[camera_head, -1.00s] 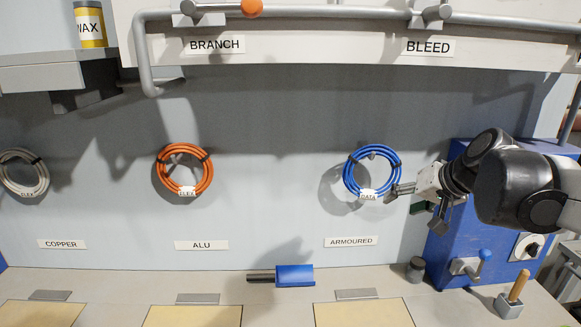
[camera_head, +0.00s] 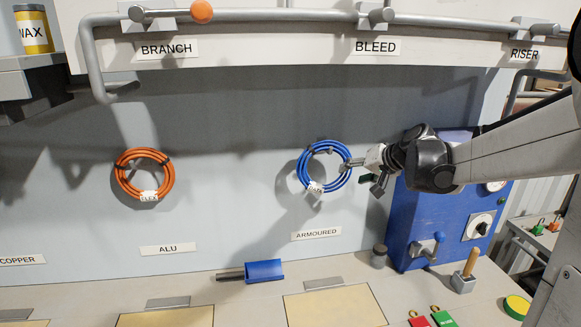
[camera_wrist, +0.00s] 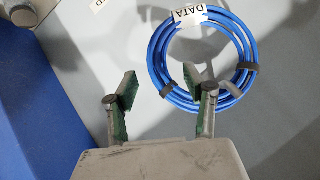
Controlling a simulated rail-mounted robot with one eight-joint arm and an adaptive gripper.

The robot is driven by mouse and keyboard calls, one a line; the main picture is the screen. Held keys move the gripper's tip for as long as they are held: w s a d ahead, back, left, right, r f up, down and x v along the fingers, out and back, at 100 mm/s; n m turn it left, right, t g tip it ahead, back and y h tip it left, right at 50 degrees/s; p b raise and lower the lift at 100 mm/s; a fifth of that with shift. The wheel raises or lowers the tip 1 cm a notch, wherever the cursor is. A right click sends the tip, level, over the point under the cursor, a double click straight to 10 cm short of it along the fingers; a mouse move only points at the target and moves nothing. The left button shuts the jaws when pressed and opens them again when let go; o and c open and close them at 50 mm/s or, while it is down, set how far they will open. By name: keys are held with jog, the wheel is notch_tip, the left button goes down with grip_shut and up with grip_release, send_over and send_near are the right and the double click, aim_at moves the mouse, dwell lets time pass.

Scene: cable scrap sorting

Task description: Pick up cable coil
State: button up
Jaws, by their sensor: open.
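The blue cable coil (camera_head: 303,166) with a DATA tag hangs on a peg on the grey wall panel, above the ARMOURED label (camera_head: 317,234). My gripper (camera_head: 363,176) is at the coil's right side in the head view, open. In the wrist view, the coil (camera_wrist: 157,57) shows with its tag upside down and dark ties around it. My open gripper (camera_wrist: 168,92) has one finger overlapping the coil's near rim and the other outside the ring. Nothing is held. Whether the finger touches the coil cannot be told.
An orange coil (camera_head: 121,182) hangs further left above the ALU label (camera_head: 167,249). A blue box (camera_head: 405,222) with levers stands just right of and below my gripper. A blue holder (camera_head: 264,271) and a dark cylinder (camera_head: 379,257) are on the bench below. A pipe rail (camera_head: 270,18) runs above.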

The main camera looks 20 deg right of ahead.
aim_at(344, 178)
jog(key=shift+p+x, duration=0.45)
jog(key=shift+x, duration=2.65)
jog(key=shift+s+a+f, duration=0.1)
jog(key=shift+a+f, duration=0.05)
jog(key=shift+c, duration=0.4)
grip_shut()
